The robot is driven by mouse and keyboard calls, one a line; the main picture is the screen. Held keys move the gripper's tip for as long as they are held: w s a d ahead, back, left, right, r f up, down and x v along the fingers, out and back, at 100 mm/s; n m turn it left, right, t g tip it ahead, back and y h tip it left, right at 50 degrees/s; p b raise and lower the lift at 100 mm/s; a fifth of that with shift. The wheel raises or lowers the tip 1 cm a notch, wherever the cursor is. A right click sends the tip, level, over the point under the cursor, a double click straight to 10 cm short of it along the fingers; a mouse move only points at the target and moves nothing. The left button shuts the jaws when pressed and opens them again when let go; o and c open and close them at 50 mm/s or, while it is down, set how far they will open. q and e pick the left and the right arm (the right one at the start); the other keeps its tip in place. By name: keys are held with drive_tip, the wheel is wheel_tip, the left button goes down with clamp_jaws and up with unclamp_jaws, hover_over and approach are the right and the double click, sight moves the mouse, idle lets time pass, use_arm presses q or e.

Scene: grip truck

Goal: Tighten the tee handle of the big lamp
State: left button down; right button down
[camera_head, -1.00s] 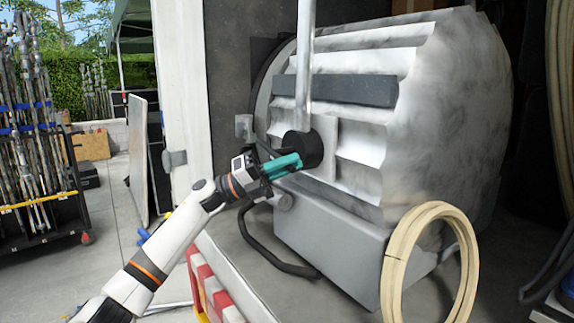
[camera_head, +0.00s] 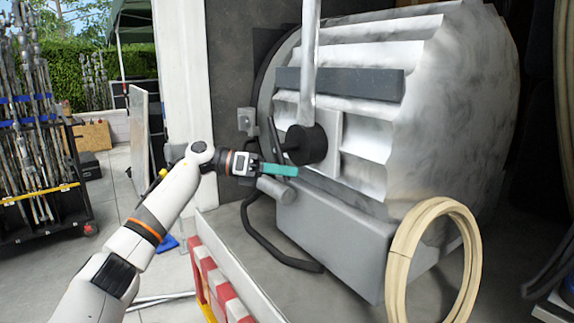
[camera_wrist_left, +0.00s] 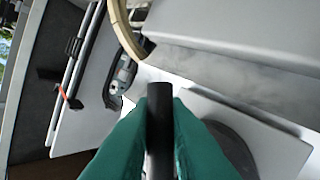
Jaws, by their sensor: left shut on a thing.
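The big lamp (camera_head: 440,110) is a large grey ribbed housing lying on the truck floor. Its black tee handle (camera_head: 273,130) sticks out on its left side from a round black hub (camera_head: 307,145); the crossbar stands nearly upright. My left gripper (camera_head: 282,170), with teal fingers, is at the lower end of that bar. In the left wrist view the black bar (camera_wrist_left: 160,130) lies between the two teal fingers (camera_wrist_left: 160,110), which are shut on it. The fingers hide part of the bar. My right gripper is in neither view.
A vertical metal post (camera_head: 308,60) rises above the hub. A dark cable (camera_head: 270,248) hangs below the gripper. A coiled pale hose (camera_head: 402,262) stands at the lamp's front right. A red-and-white barrier (camera_head: 215,275) edges the truck floor. Open ground lies left.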

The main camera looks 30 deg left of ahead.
use_arm(q)
drive_tip(key=shift+w+a+f+m+y+p, duration=0.2)
drive_tip(key=shift+a+m+y+p, duration=0.25)
drive_tip(key=shift+m+y, duration=0.25)
drive_tip(key=shift+w+a+f+m+y+p, duration=0.15)
drive_tip(key=shift+a+m+y+p, duration=0.25)
drive_tip(key=shift+m+y, duration=0.25)
drive_tip(key=c, duration=1.4)
unclamp_jaws()
drive_tip(key=shift+c, duration=0.2)
drive_tip(key=b+v, duration=0.1)
drive_tip(key=v, duration=1.1)
drive_tip(key=shift+r, duration=0.25)
drive_tip(key=shift+w, duration=0.1)
